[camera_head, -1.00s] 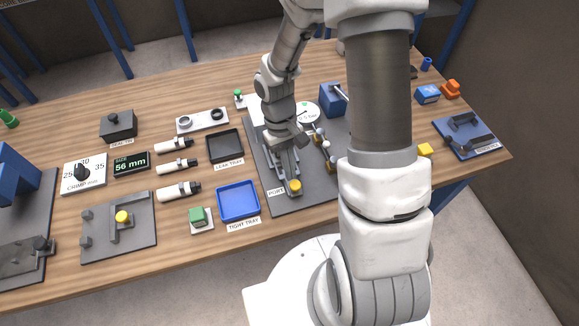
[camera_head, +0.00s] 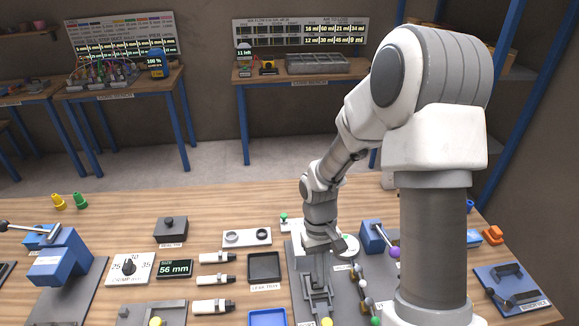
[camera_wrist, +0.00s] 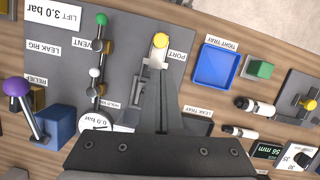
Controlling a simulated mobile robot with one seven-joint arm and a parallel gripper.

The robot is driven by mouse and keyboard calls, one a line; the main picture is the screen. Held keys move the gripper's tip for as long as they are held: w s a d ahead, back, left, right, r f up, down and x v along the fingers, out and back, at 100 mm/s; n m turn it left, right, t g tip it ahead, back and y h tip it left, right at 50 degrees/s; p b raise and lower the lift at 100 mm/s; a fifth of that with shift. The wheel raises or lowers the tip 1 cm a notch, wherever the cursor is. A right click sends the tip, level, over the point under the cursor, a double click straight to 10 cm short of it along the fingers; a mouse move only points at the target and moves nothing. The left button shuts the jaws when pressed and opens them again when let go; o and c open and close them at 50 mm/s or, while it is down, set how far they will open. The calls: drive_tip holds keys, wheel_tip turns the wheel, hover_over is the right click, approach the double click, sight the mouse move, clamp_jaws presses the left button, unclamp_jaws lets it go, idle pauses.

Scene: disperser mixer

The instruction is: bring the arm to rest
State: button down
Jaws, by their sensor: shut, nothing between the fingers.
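My gripper (camera_head: 318,300) hangs over the leak rig's grey plate (camera_wrist: 60,50), with its fingers shut and empty. In the wrist view the fingers (camera_wrist: 160,78) point toward the port, which has a yellow knob (camera_wrist: 160,40) at its end. The yellow knob also shows at the bottom edge of the head view (camera_head: 327,322). The fingertips are close to the port; I cannot tell whether they touch it. My arm is bent, reaching down from the right in the head view.
Beside the rig are the blue tight tray (camera_wrist: 215,66) and the dark leak tray (camera_head: 264,267). The rig carries a green-knobbed vent (camera_wrist: 101,19) and a purple-knobbed lever (camera_wrist: 18,88). Several white-and-black cylinders (camera_head: 213,306) lie left of the trays. Bare wood (camera_head: 130,200) shows along the back.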

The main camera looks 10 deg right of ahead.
wheel_tip(320, 180, up, 16)
drive_tip(key=s+d+m+t+b, duration=0.1)
drive_tip(key=s+d+t, duration=0.1)
drive_tip(key=t, duration=0.2)
drive_tip(key=s+r+t+b, duration=0.1)
drive_tip(key=s+r+t, duration=0.4)
drive_tip(key=s+r, duration=0.3)
drive_tip(key=shift+s+a+r+m+y, duration=0.3)
drive_tip(key=shift+s+a+r+m, duration=0.15)
drive_tip(key=shift+s, duration=0.15)
